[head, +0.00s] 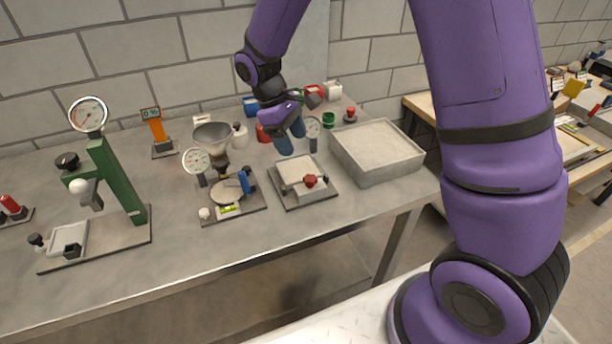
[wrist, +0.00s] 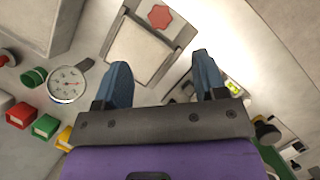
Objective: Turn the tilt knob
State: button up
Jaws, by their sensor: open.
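The sandbed (head: 297,170) is a small pale tray on a grey base plate, in the middle of the bench. A red tilt knob (head: 310,181) sits at its front edge. In the wrist view the sandbed (wrist: 140,50) lies beyond my fingers, and the red knob (wrist: 160,16) is near the top edge. My gripper (head: 291,140) hangs above and behind the sandbed, its blue fingers pointing down. It is open and empty, and the wrist view shows a wide gap between the fingertips (wrist: 162,72). It is apart from the knob.
A large sand-filled box (head: 376,150) stands right of the sandbed. A rig with a dial gauge (head: 196,161) and a blue part stands to its left. A round gauge (wrist: 67,84) stands close behind the sandbed. A green press (head: 118,180) is farther left. The bench front is clear.

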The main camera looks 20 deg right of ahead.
aim_at(309, 178)
jog(key=x, duration=1)
jog(key=shift+s+d+f, duration=0.1)
jog(key=shift+s+f, duration=0.05)
jog(key=shift+f, duration=0.2)
jog(key=shift+c, duration=0.2)
jog(key=c, duration=0.9)
